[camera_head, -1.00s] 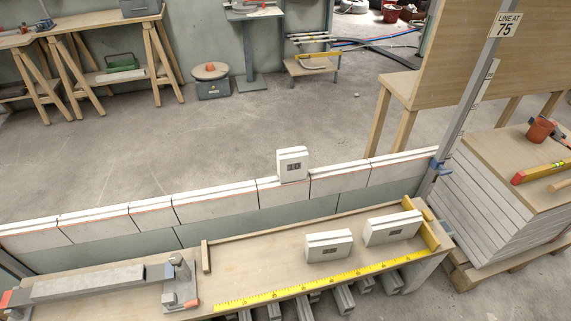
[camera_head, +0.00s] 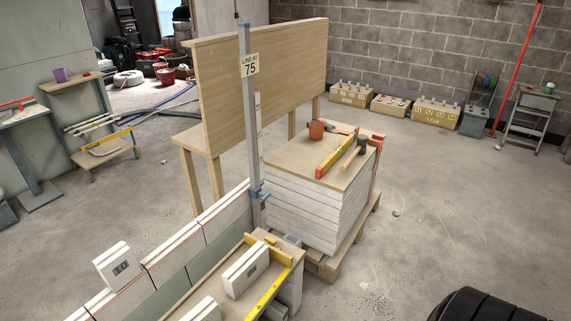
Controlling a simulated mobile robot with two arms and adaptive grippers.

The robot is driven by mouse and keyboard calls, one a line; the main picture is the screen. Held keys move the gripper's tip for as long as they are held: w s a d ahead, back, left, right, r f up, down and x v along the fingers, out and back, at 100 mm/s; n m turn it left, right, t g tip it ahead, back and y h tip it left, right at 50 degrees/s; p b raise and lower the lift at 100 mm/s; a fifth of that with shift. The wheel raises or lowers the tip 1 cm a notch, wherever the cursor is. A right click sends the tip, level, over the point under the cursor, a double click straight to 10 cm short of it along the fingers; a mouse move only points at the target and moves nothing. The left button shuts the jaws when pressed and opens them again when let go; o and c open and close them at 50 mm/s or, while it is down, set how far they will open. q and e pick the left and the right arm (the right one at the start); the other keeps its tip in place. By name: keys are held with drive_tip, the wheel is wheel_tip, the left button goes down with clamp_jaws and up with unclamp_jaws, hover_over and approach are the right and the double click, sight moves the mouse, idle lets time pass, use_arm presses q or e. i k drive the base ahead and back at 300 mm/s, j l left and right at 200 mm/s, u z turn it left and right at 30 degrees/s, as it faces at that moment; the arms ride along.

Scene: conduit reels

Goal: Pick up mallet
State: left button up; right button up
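What looks like the mallet (camera_head: 354,154) lies on the wooden board on top of the white block stack, right of centre in the head view. Its dark head is at the far end and its pale wooden handle runs toward the near left. It lies beside a red and yellow spirit level (camera_head: 334,162). Neither of my grippers is in view, so nothing is seen near the mallet.
An orange-red pot (camera_head: 316,130) stands on the same board (camera_head: 291,154). The stack (camera_head: 303,205) rests on a pallet (camera_head: 325,266). A metal post (camera_head: 249,120) and wooden bench (camera_head: 184,140) stand left. Open floor (camera_head: 430,220) lies right. A black rounded thing is cut off bottom right.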

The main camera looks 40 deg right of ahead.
sight(360, 149)
drive_tip(key=z, duration=1.8)
drive_tip(key=i+z, duration=0.25)
drive_tip(key=i, duration=1.1)
